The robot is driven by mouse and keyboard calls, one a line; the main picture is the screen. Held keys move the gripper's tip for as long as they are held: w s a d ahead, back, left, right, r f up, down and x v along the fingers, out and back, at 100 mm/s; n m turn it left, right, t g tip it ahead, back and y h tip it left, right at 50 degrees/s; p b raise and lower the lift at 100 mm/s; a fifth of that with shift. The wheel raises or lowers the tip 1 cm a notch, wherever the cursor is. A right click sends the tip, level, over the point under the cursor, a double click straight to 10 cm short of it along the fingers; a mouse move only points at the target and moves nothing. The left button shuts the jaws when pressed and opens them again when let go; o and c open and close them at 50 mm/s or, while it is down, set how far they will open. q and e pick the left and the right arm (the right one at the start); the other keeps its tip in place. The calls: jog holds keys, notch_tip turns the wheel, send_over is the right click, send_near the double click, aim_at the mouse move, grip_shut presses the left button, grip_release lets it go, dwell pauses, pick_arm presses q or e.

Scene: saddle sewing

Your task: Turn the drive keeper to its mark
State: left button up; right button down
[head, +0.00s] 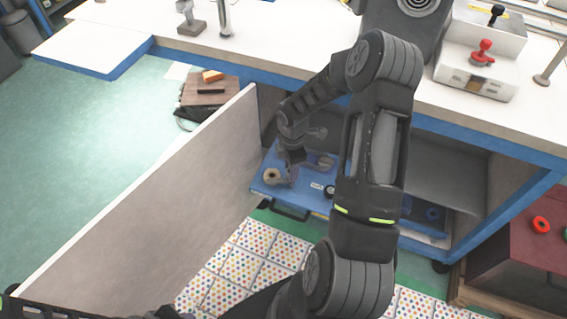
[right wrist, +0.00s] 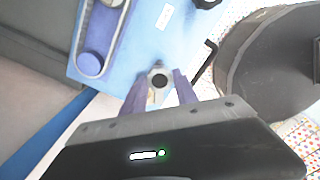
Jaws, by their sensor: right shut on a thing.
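The blue plate (head: 262,187) of the drive sits low in the open bay under the bench.
A beige panel (head: 150,195) stands upright left of the bay. My right arm hides part of the bay. The right wrist view shows a blue rounded part (right wrist: 90,62), a white label (right wrist: 165,17) and a black hooked bar (right wrist: 203,60). Dotted tiles (head: 240,265) cover the floor in front.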

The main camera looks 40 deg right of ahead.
jog(key=n+p, duration=0.1)
jog(key=n, duration=0.1)
jog(key=n+p, duration=0.1)
jog(key=shift+r+n, duration=0.2)
jog(key=shift+n, duration=0.2)
jog(key=n+p, duration=0.1)
jog(key=n, duration=0.2)
jog(key=shift+n+p, duration=0.3)
jog(key=shift+p, duration=0.05)
jog(key=n+p, duration=0.1)
jog(key=n, duration=0.2)
jog(key=shift+f, duration=0.1)
jog(key=shift+n+p, duration=0.6)
jog(key=shift+n, duration=0.5)
jog(key=c, duration=0.9)
grip_release()
jog(key=shift+c, duration=0.2)
